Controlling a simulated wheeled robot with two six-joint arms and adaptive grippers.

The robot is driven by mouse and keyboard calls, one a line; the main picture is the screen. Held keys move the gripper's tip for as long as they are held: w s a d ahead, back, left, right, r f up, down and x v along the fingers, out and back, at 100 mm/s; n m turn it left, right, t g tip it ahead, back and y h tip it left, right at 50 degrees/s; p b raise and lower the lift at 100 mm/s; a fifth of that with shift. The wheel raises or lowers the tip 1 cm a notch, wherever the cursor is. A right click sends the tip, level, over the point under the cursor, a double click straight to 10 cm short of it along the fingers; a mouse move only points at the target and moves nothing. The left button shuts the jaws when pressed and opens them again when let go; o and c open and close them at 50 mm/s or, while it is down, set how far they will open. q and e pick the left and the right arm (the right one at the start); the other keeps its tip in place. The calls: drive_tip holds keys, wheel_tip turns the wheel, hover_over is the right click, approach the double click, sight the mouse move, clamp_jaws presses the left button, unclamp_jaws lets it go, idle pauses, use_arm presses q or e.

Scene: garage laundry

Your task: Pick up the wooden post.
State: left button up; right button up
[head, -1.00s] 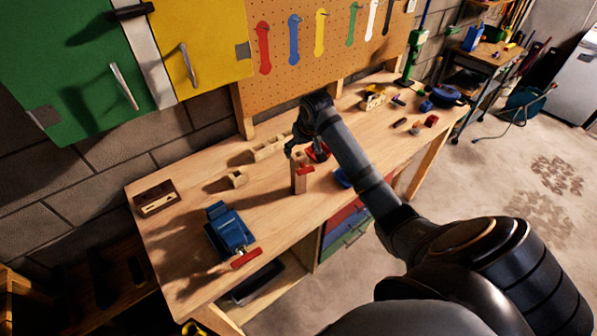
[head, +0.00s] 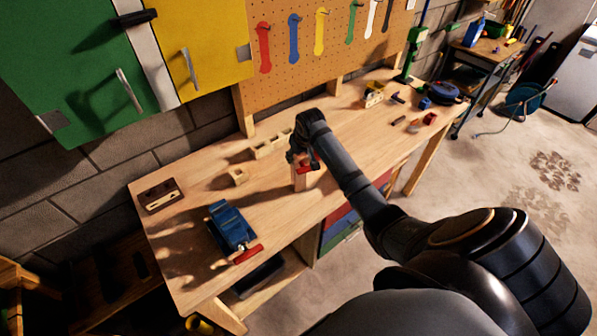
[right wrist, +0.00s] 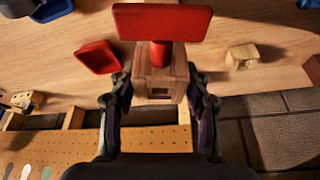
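The wooden post (head: 299,182) stands upright on the workbench in the head view, partly hidden by my right gripper (head: 300,157). A red T-shaped piece sticks out from its side. In the right wrist view the post (right wrist: 158,88) shows its wooden end with a dark slot, and the red piece (right wrist: 162,22) lies beyond it. My right gripper's fingers (right wrist: 160,78) stand open on either side of the post, very close to it. I cannot tell whether they touch it. My left gripper is not in view.
On the workbench (head: 200,200) are a blue vise (head: 231,227), a small wooden block (head: 238,176), a longer holed block (head: 271,144) and a dark wooden block (head: 160,194). A red dish (right wrist: 98,57) lies near the post. The pegboard (head: 300,60) rises behind.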

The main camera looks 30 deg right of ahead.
clamp_jaws()
drive_tip(key=shift+w, duration=0.1)
